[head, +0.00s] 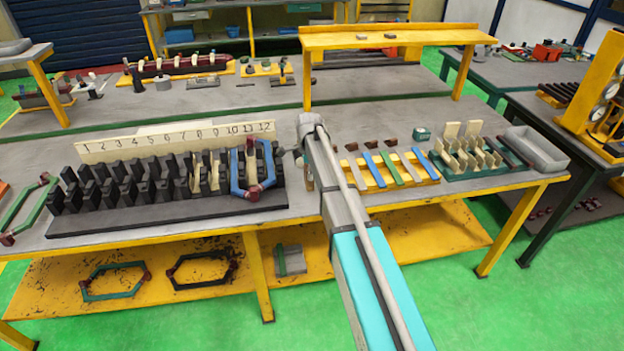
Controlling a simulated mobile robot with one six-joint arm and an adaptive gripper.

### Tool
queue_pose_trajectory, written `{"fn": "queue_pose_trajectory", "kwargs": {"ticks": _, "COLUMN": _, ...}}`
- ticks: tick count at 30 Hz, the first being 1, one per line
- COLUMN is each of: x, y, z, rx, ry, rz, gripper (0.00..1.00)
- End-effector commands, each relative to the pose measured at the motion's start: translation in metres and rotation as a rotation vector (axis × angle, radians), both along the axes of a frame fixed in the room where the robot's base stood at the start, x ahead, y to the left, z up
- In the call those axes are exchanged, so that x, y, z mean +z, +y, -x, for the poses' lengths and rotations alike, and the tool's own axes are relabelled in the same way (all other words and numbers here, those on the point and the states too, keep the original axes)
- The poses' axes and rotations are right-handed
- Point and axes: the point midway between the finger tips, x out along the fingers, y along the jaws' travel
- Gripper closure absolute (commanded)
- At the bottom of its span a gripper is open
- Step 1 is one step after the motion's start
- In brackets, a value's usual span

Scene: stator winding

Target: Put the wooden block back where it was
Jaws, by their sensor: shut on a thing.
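My gripper (299,157) hangs over the table at the end of my arm, between the slotted black block and the coil rack, mostly hidden by my arm. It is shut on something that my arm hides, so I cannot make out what. Pale wooden blocks (450,131) stand in a green holder (478,173) on the right. More pale pieces (215,172) stand in the slots of the black stator block (120,189), towards its right end. A pale board (180,138) numbered 1 to 12 stands behind it. A blue coil (237,175) sits in the right-hand slots.
A yellow rack (375,178) holds coloured strips right of my arm. A small green box (422,134) and a grey tray (537,150) stand farther right. A yellow shelf (390,38) rises behind. A green coil (25,208) lies at the left edge. Free tabletop lies behind the strip rack.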

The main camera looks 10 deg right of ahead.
Motion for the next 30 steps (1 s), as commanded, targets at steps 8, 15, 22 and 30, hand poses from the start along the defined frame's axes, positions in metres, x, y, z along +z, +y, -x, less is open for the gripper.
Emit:
{"fn": "queue_pose_trajectory", "kwargs": {"ticks": 8, "x": -0.021, "y": 0.000, "z": 0.000, "rx": 0.000, "ry": 0.000, "rz": 0.000, "gripper": 0.94}}
{"fn": "queue_pose_trajectory", "kwargs": {"ticks": 15, "x": -0.020, "y": 0.000, "z": 0.000, "rx": 0.000, "ry": 0.000, "rz": 0.000, "gripper": 0.94}}
{"fn": "queue_pose_trajectory", "kwargs": {"ticks": 22, "x": -0.023, "y": 0.000, "z": 0.000, "rx": -0.001, "ry": 0.000, "rz": 0.000, "gripper": 0.94}}
{"fn": "queue_pose_trajectory", "kwargs": {"ticks": 30, "x": -0.023, "y": 0.000, "z": 0.000, "rx": -0.001, "ry": 0.000, "rz": 0.000, "gripper": 0.00}}
